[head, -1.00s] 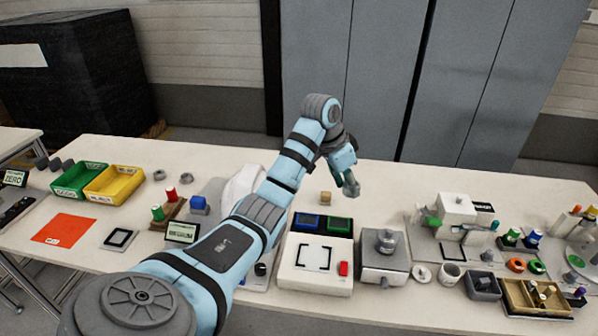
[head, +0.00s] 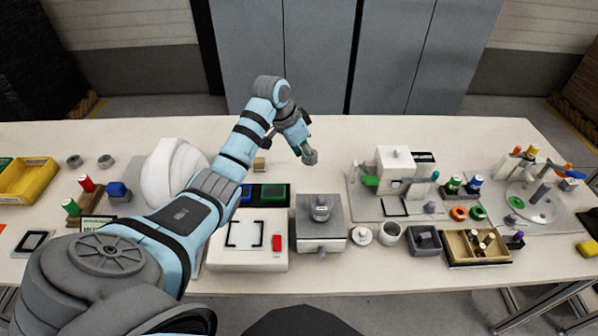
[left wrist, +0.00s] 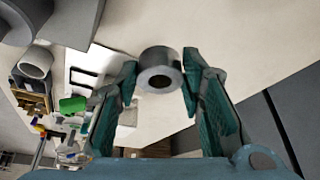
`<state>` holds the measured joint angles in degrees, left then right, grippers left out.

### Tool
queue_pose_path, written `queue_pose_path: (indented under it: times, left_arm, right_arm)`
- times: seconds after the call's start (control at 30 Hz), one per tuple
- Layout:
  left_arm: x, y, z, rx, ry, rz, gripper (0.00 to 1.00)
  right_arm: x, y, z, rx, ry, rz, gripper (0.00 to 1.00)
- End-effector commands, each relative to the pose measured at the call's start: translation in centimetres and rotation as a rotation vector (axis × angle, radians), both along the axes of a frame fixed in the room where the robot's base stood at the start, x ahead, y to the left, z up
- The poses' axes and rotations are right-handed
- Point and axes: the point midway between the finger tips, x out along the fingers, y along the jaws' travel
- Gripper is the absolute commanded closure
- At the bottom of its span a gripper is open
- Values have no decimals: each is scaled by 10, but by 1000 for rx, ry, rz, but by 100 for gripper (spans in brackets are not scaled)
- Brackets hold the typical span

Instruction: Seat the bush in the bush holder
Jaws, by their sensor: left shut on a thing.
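The bush (left wrist: 160,72) is a short grey cylinder with a round hole, seen end-on in the left wrist view. My left gripper (left wrist: 158,85) is shut on it, with one finger at each side. In the head view my left gripper (head: 309,156) is above the back of the table, behind a grey block (head: 320,235) with a round metal piece (head: 320,207) on top. The bush is too small to make out clearly there. I cannot tell which fixture is the bush holder. My right gripper is not in view.
A white panel box (head: 240,258) is left. The table's back strip is mostly clear.

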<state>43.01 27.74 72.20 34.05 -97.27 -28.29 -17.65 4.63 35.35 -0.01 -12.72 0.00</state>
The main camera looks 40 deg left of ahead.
Motion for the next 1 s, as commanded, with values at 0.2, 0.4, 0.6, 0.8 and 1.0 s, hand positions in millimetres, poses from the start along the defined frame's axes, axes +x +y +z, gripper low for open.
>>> queue_pose_path:
  times: [0.2, 0.4, 0.6, 0.8, 1.0]
  left_arm:
    - [1, -2, -65, -1, 0, -3, 88]
    - [2, -3, -100, -1, 2, -4, 88]
    - [3, -3, -114, 0, -1, -5, 88]
    - [3, -3, -114, 0, -1, -5, 62]
    - [3, -3, -114, 0, -1, -5, 44]
  right_arm:
    - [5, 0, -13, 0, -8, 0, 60]
    - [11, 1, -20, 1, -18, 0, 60]
    - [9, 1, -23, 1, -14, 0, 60]
    - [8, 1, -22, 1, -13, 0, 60]
    - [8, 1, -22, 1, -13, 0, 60]
